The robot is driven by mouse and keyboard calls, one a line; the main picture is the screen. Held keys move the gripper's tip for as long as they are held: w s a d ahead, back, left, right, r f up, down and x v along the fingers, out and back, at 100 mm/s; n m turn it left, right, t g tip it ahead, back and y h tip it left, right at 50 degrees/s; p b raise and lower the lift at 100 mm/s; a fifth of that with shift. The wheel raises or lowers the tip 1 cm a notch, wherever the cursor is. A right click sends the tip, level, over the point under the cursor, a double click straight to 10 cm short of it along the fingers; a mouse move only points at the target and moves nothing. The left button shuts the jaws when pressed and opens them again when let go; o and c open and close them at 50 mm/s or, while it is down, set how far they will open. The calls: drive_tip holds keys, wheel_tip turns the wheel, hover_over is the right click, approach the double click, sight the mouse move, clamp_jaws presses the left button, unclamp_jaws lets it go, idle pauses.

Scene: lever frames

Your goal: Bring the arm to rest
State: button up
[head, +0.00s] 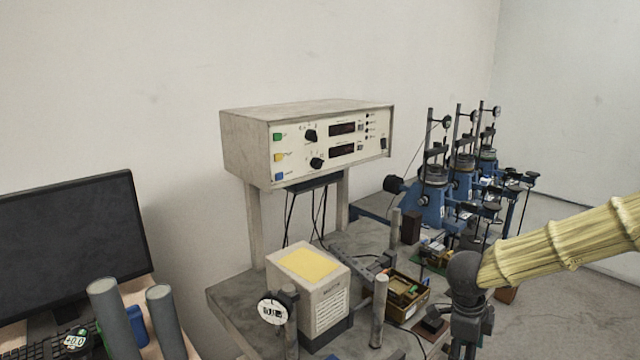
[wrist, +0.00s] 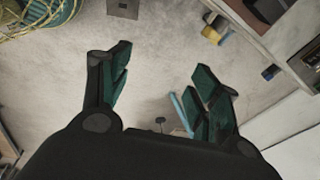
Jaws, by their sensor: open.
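My arm, in a ribbed yellow sleeve (head: 565,245), reaches in from the right edge of the head view. It slopes down to a dark wrist joint in front of the bench. The part below the wrist runs down to the bottom of that view, and the fingertips cannot be made out there. In the wrist view my gripper (wrist: 162,58) has its two dark green fingers spread wide apart. Nothing is between them, and pale floor shows beyond.
A grey bench (head: 233,307) carries a beige control box (head: 245,145), a yellow-topped block (head: 308,265) and a brown open box (head: 418,291). Blue test frames (head: 430,205) stand behind. A monitor (head: 70,245) is at left. Pale floor (wrist: 150,100) lies below my gripper.

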drive_tip(key=s+a+f+n+t+b, duration=0.1)
drive_tip(key=s+f+n, duration=0.35)
drive_tip(key=f, duration=0.35)
drive_tip(key=s+a+f+n+t+h, duration=0.1)
drive_tip(key=s+f+n, duration=0.2)
drive_tip(key=f+n, duration=0.35)
drive_tip(key=s+a+f+n+t+b, duration=0.1)
drive_tip(key=s+f+n, duration=0.25)
drive_tip(key=f, duration=0.65)
drive_tip(key=s+a+f+n+g+y, duration=0.1)
drive_tip(key=s+a+f+n, duration=0.1)
drive_tip(key=s, duration=0.4)
drive_tip(key=s+a+f+n+g+y, duration=0.1)
drive_tip(key=s+a+f+n, duration=0.1)
drive_tip(key=s+f+n, duration=0.2)
drive_tip(key=s+a+f+n+g+y, duration=0.1)
drive_tip(key=s+a+f+n, duration=0.1)
drive_tip(key=s, duration=0.8)
drive_tip(key=shift+s+a+f+n, duration=0.25)
drive_tip(key=shift+a+f+n, duration=0.1)
drive_tip(key=shift+f+n, duration=0.5)
drive_tip(key=shift+r, duration=0.1)
